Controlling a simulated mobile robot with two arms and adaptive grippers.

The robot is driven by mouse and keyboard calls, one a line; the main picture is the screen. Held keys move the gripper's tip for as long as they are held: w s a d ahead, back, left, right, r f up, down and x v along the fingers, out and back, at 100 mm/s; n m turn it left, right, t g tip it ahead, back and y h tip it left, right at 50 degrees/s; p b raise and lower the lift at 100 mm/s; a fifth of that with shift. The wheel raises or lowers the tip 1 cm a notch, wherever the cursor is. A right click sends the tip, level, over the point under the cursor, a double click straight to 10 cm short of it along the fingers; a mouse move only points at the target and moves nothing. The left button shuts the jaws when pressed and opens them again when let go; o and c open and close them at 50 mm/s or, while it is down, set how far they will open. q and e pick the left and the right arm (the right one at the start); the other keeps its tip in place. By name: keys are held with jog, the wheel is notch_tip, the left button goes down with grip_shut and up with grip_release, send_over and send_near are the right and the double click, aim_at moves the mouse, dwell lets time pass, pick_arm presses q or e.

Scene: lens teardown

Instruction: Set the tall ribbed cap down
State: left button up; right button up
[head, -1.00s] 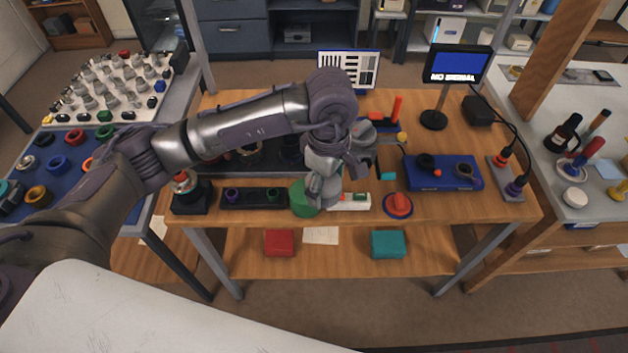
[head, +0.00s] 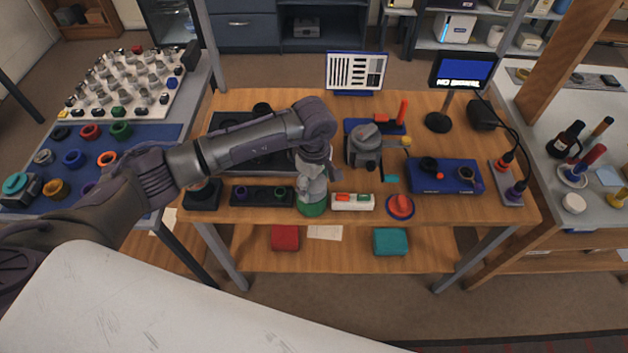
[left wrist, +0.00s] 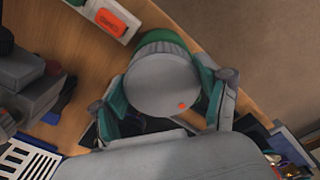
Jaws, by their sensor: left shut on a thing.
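The tall ribbed cap (left wrist: 165,82) is grey, with a flat round top and an orange dot near its edge. It shows in the left wrist view between the two green-padded fingers of my left gripper (left wrist: 166,98), which is shut on it. A round green pad (left wrist: 160,38) lies directly beneath the cap; whether they touch is hidden. In the head view my left gripper (head: 311,192) points down over the green pad (head: 312,210) at the table's front edge and hides most of the cap. My right gripper is not in view.
A black tray with two rings (head: 262,196) is close on the left. A grey machine (head: 366,146) stands behind.

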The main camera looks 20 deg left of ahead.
aim_at(314, 183)
pick_arm(q)
jog(key=shift+f, duration=0.1)
jog(key=shift+f, duration=0.1)
jog(key=o, duration=1.1)
jog(key=shift+r, duration=0.55)
notch_tip(314, 183, up, 11)
jog(key=b, duration=0.3)
jog(key=shift+r+b, duration=0.2)
jog(key=shift+b, duration=0.2)
